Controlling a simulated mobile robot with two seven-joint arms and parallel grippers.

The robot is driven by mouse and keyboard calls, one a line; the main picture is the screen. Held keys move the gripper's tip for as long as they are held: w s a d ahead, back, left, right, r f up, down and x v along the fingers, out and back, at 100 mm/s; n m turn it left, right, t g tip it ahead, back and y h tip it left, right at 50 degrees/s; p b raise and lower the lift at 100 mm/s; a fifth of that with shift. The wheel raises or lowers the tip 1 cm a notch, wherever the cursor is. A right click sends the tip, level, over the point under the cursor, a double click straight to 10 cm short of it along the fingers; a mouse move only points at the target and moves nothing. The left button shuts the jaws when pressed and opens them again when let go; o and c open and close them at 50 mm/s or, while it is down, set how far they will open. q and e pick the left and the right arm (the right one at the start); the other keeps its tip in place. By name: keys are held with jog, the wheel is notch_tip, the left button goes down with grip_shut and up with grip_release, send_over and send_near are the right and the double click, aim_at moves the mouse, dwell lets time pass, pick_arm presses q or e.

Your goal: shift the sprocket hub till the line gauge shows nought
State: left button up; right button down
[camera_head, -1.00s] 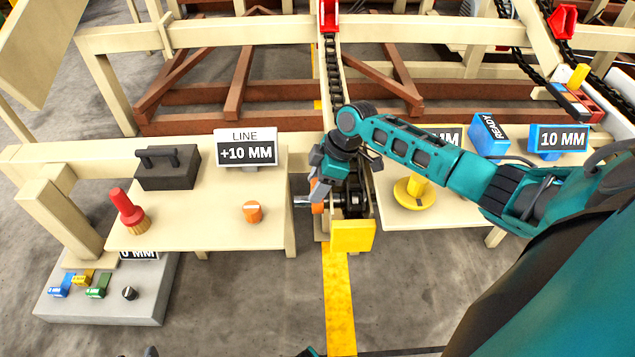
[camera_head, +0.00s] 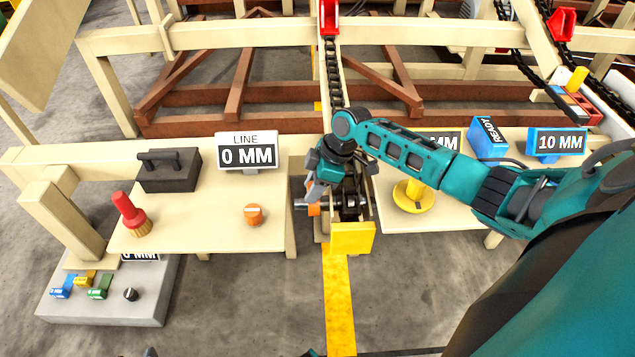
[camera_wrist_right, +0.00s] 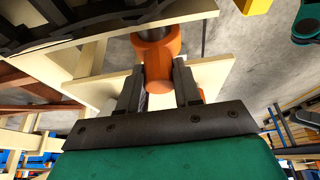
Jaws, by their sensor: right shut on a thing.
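The line gauge (camera_head: 248,156) stands at the back of the left table and reads 0 MM. The sprocket hub (camera_head: 313,210) shows as a small orange piece left of the dark sprocket parts. In the right wrist view the hub (camera_wrist_right: 158,60) is an orange ring around a dark shaft. My right gripper (camera_head: 314,198) reaches down over it from above. In the wrist view its two dark fingers (camera_wrist_right: 158,88) are on either side of the orange piece, shut on it. Part of the hub is hidden by the gripper.
A yellow block (camera_head: 352,238) is in front of the sprocket. A blue 10 MM display (camera_head: 557,141) stands on the right table. The chain runs up behind.

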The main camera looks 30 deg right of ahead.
jog(key=c, duration=0.8)
grip_release()
jog(key=p+v, duration=0.3)
jog(key=v, duration=0.9)
jog(key=shift+r+p, duration=0.3)
jog(key=shift+r, duration=0.15)
